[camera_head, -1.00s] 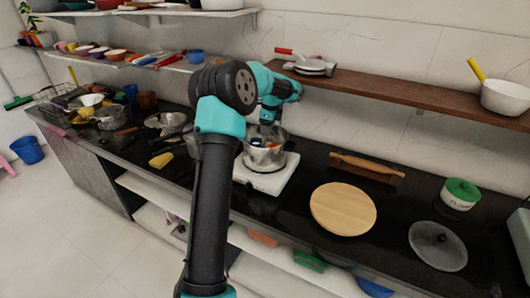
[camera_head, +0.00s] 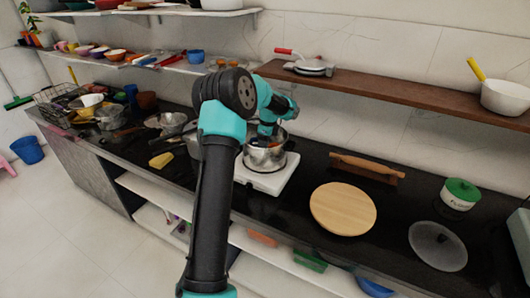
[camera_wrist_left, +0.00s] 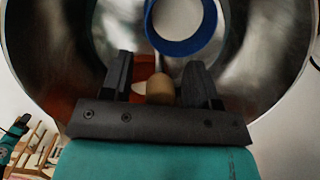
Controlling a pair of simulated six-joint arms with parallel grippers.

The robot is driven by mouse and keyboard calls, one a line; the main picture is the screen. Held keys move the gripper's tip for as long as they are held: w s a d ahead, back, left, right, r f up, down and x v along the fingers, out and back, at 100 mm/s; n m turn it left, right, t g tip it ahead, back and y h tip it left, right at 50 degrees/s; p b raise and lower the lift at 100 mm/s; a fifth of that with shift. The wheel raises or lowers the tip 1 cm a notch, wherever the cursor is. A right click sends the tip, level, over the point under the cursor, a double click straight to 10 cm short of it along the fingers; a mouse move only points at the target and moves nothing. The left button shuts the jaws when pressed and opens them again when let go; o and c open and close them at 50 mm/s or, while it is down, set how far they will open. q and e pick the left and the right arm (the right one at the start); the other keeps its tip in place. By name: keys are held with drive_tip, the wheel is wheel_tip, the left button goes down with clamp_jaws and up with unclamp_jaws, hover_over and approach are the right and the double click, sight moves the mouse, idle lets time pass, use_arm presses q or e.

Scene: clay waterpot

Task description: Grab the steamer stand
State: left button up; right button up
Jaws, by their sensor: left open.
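A shiny metal pot (camera_head: 265,159) stands on a white stove plate (camera_head: 270,180) in the middle of the counter. My left gripper (camera_head: 268,142) points down into the pot's mouth. In the left wrist view my left gripper (camera_wrist_left: 159,78) has its two dark fingers apart inside the pot (camera_wrist_left: 265,60). A tan rounded piece (camera_wrist_left: 161,88) shows between the fingers, with a gap visible on its left. Just beyond the fingers is a blue ring (camera_wrist_left: 181,47) with a pale inside. I cannot tell for sure which of these is the steamer stand.
A round wooden board (camera_head: 343,208), a rolling pin (camera_head: 367,168), a glass lid (camera_head: 437,245) and a green-lidded pot (camera_head: 460,194) are to the right. A brown shelf (camera_head: 400,93) runs above the counter. Bowls and pans crowd the left.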

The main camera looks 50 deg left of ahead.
use_arm(q)
drive_tip(key=shift+f, duration=0.15)
idle(0.3)
clamp_jaws()
idle(0.4)
